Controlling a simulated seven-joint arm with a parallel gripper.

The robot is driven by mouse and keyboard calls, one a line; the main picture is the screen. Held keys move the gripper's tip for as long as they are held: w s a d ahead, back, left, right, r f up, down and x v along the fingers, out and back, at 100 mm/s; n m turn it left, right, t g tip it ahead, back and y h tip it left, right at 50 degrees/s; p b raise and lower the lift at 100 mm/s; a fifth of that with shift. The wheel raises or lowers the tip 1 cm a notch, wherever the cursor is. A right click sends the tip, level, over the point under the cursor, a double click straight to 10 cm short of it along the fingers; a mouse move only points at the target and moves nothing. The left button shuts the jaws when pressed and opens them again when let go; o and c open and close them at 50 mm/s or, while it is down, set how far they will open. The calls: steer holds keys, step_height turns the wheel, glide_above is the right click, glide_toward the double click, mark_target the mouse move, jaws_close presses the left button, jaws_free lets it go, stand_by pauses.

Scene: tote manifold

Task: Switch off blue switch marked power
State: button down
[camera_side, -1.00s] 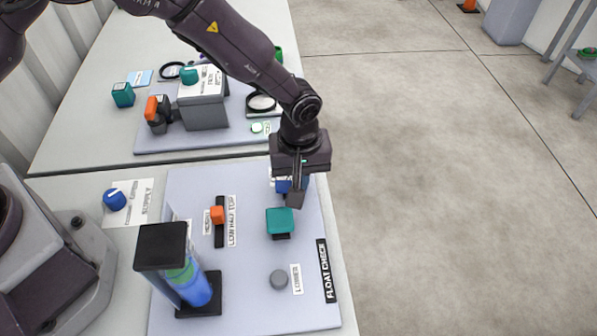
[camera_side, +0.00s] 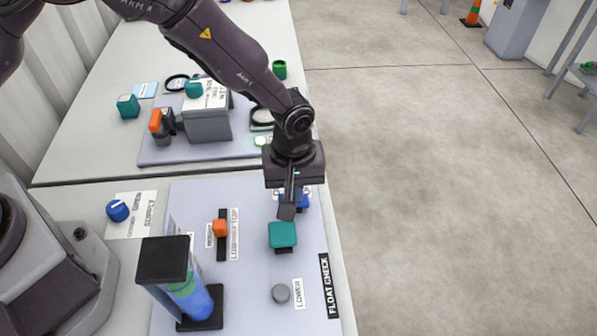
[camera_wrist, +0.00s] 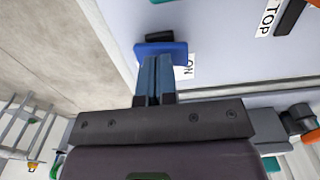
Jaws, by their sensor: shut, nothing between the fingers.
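The blue switch (camera_side: 303,202) sits on the pale panel, mostly hidden behind my gripper (camera_side: 287,212) in the side view. A white label lies behind it, largely covered. In the wrist view the blue switch (camera_wrist: 160,47) shows as a wide blue cap with a dark part beside it. A label reading "ON" (camera_wrist: 191,67) is next to it. My gripper (camera_wrist: 157,62) is shut and empty, with its fingertips right at the edge of the blue cap. I cannot tell whether they touch it. The word "power" is not readable.
A teal block (camera_side: 283,235) stands just in front of my fingers. An orange slider (camera_side: 220,228), a grey button (camera_side: 281,293) and a blue-filled column (camera_side: 196,300) share the panel. A blue knob (camera_side: 118,210) is at left. Open floor lies to the right.

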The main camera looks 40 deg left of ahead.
mark_target(308, 199)
step_height(308, 199, up, 13)
steer(key=w+d, duration=0.2)
steer(key=shift+r, duration=0.2)
stand_by(0.4)
steer(key=s+a+r+m+t, duration=0.2)
steer(key=s+a+r+m, duration=0.2)
steer(key=s+a+r, duration=0.5)
steer(key=s+a+r+m+t, duration=0.3)
steer(key=s+a+r+m, duration=0.2)
steer(key=s+a, duration=0.8)
steer(key=shift+a+r+t, duration=0.3)
steer(key=shift+a+r, duration=0.1)
steer(key=shift+r, duration=1.5)
